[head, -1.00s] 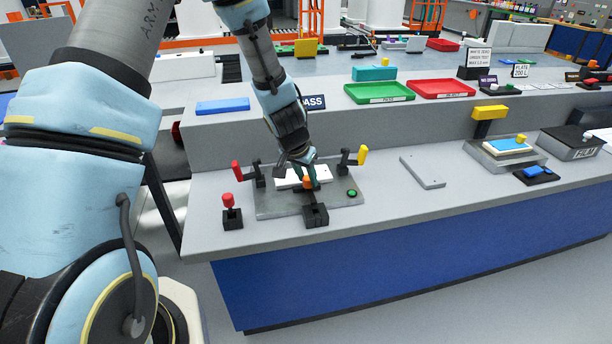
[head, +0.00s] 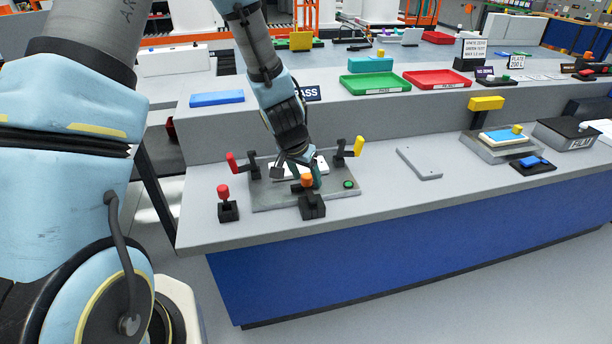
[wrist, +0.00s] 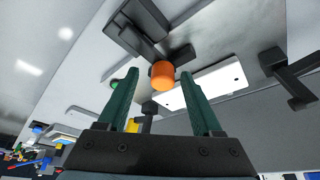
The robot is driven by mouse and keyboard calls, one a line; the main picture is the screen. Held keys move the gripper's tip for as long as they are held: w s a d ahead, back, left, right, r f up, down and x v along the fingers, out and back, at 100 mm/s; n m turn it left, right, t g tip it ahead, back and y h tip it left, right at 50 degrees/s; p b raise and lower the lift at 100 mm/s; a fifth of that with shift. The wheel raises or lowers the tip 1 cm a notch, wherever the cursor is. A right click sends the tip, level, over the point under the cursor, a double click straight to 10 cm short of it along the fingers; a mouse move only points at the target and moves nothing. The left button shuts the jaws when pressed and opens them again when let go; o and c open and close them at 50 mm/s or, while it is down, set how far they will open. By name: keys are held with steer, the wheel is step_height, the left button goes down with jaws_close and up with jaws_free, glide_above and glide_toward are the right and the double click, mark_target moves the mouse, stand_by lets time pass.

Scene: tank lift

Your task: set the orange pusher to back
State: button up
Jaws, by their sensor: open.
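The orange pusher (head: 307,180) is a short orange knob on a black base (head: 312,206) at the front edge of the grey fixture plate (head: 270,201). In the wrist view the orange knob (wrist: 162,74) shows ahead of the fingertips, between their lines. My gripper (head: 302,178) is over the plate, close behind the knob; whether it touches cannot be told. Its two green fingers (wrist: 162,85) are apart with nothing held between them. A white plate with small holes (wrist: 207,87) lies beyond the knob, partly hidden in the head view by my gripper.
A red-handled lever (head: 232,162) and a yellow-handled lever (head: 358,147) stand on the fixture's left and right. A red knob on a black base (head: 224,193) is at left. A green button (head: 348,184) is at right. The bench right of the fixture is mostly clear around a flat grey plate (head: 419,163).

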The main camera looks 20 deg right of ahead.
steer(key=shift+r, duration=0.1)
steer(key=v, duration=1)
steer(key=shift+a+r, duration=0.15)
steer(key=shift+r, duration=0.1)
steer(key=shift+s+a, duration=0.1)
steer(key=s+a+r+n+y, duration=0.1)
steer(key=a+n, duration=0.4)
steer(key=a, duration=1)
steer(key=s+a+r+n+y, duration=0.1)
steer(key=a+n, duration=0.4)
steer(key=a, duration=0.9)
steer(key=shift+s+a+r+g+y, duration=0.35)
steer(key=shift+r+y, duration=0.35)
steer(key=shift+r, duration=0.25)
